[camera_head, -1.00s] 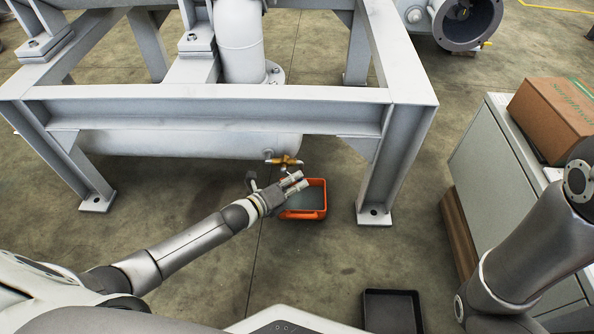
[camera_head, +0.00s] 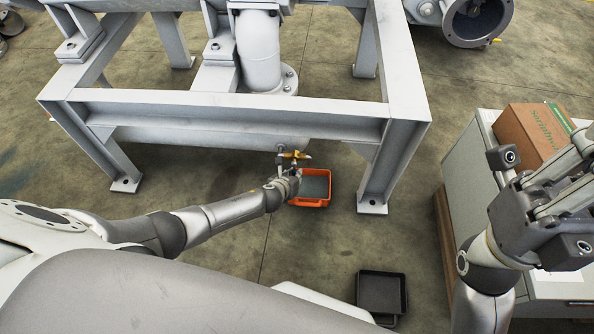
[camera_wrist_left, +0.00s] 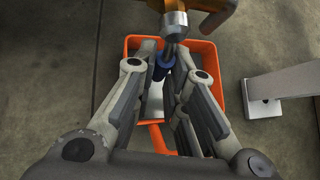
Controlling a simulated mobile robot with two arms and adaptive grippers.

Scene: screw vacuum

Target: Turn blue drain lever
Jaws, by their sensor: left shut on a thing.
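The drain valve (camera_head: 294,155) is a brass-coloured fitting at the end of the pipe under the grey frame. Its blue lever (camera_wrist_left: 160,68) shows between the fingers in the left wrist view, below a metal stem. My left gripper (camera_head: 287,176) is at the valve, and its fingers (camera_wrist_left: 170,75) are shut around the blue lever. The lever is largely hidden by the gripper in the head view. My right gripper (camera_head: 572,180) is raised at the right edge, away from the valve; its finger gap is unclear.
An orange bin (camera_head: 328,188) stands on the floor under the valve, just below my left gripper. A frame leg (camera_head: 378,175) stands to its right. A black tray (camera_head: 382,292) lies nearer. A cabinet (camera_head: 470,165) with a cardboard box (camera_head: 530,135) stands at the right.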

